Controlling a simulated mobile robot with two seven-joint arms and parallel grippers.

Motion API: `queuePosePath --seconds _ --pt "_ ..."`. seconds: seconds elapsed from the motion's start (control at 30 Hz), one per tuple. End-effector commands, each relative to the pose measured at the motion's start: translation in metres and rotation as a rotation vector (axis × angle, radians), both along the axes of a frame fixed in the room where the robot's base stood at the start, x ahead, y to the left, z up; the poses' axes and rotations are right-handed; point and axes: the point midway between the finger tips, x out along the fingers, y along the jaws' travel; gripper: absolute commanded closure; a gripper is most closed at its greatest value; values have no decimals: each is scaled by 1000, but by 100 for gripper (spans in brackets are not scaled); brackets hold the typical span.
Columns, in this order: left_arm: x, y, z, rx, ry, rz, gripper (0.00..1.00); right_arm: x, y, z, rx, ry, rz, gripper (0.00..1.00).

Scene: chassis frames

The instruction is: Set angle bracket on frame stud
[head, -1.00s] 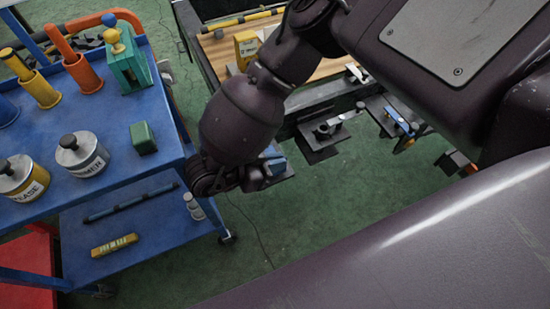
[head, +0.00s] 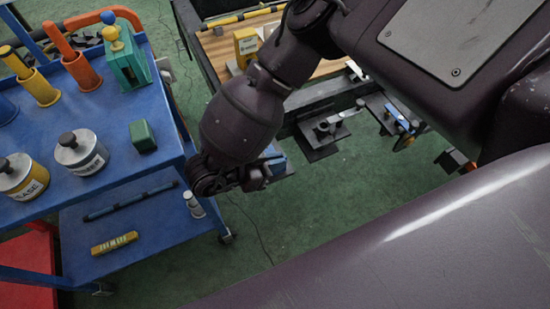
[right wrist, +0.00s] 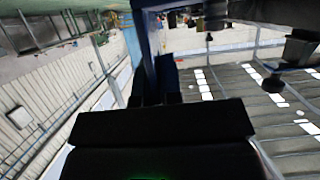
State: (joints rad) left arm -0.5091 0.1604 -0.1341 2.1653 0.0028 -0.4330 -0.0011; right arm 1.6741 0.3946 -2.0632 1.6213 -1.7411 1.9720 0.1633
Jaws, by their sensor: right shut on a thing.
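My right gripper (head: 255,180) hangs below my dark wrist near the middle of the head view, beside the near end of the frame; its fingers are mostly hidden. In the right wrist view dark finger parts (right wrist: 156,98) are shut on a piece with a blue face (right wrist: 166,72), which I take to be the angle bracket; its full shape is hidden. The frame (head: 300,92) lies beyond my wrist. Dark plates with small fittings (head: 318,142) stick out from its near side. I cannot make out which fitting is the stud. My left gripper is not in view.
A blue cart (head: 105,185) stands at the left, with tins (head: 80,152), a green block (head: 142,136) and orange and yellow tools on top. A yellow item (head: 114,243) lies on its lower shelf. Green floor (head: 265,235) is open between cart and frame.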

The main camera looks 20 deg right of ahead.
Motion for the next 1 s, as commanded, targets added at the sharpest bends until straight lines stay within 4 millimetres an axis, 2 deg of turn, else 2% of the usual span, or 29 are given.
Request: queuePosePath --seconds 0.3,0.33,0.5,1.0 --pt "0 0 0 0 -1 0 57 0 0 1 -1 -2 0 100" --pt "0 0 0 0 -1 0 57 0 0 1 -1 -2 0 89" --pt "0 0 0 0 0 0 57 0 0 1 0 -1 0 64" --pt "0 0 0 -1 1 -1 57 0 0 0 0 0 0 64"
